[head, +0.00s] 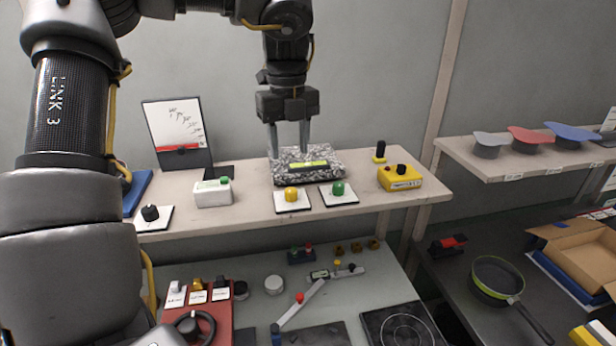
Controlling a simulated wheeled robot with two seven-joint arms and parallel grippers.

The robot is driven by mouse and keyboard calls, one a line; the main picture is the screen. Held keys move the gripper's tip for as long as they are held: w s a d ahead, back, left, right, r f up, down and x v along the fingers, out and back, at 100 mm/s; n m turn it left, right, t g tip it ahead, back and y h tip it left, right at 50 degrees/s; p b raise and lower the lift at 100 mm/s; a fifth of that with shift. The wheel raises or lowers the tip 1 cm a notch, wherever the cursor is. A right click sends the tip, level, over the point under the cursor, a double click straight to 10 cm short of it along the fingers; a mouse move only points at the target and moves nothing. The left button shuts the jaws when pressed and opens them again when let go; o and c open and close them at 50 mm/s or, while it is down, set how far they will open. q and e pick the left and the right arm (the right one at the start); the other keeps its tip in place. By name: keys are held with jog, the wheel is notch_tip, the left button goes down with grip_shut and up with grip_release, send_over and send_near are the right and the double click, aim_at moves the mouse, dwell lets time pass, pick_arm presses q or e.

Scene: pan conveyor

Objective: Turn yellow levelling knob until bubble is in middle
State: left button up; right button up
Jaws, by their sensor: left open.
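The yellow levelling knob (291,195) sits on a white square plate at the front edge of the upper shelf. Behind it is a grey speckled block (283,177) with a yellow-green bubble level (308,165) on top; the bubble is too small to place. My left gripper (288,150) points straight down over the speckled block, behind the yellow knob. Its two fingers are apart with nothing seen between them. The fingertips are close to the block's top at its back left; I cannot tell whether they touch it. My right gripper is not in view.
A green knob (338,188) on its own plate is just right of the yellow one. A white box (212,192) with a green button stands left, a yellow box (400,178) right. A black knob (150,213) is at far left. A lower bench (250,310) holds other devices.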

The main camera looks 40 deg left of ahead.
aim_at(291, 189)
pick_arm(q)
jog(key=shift+s+f+p, duration=0.2)
jog(key=shift+f, duration=0.4)
jog(key=shift+s+f+p, duration=0.15)
jog(key=shift+f+p, duration=0.05)
jog(key=shift+f, duration=0.35)
jog(key=f, duration=0.2)
jog(key=f+p, duration=0.1)
jog(key=f, duration=0.2)
jog(key=w+f+p, duration=0.1)
jog(key=f, duration=0.1)
jog(key=shift+a+f, duration=0.15)
jog(key=shift+s+f+p, duration=0.2)
jog(key=shift+f+p, duration=0.15)
jog(key=shift+f, duration=0.25)
jog(key=c, duration=1)
jog(key=shift+w+f+m+b, duration=0.2)
jog(key=shift+m+b, duration=0.4)
jog(key=shift+b, duration=0.4)
jog(key=shift+m+b, duration=0.35)
jog(key=shift+m, duration=0.05)
jog(key=shift+s+r+m, duration=0.1)
jog(key=shift+r+m, duration=0.1)
jog(key=shift+m, duration=0.4)
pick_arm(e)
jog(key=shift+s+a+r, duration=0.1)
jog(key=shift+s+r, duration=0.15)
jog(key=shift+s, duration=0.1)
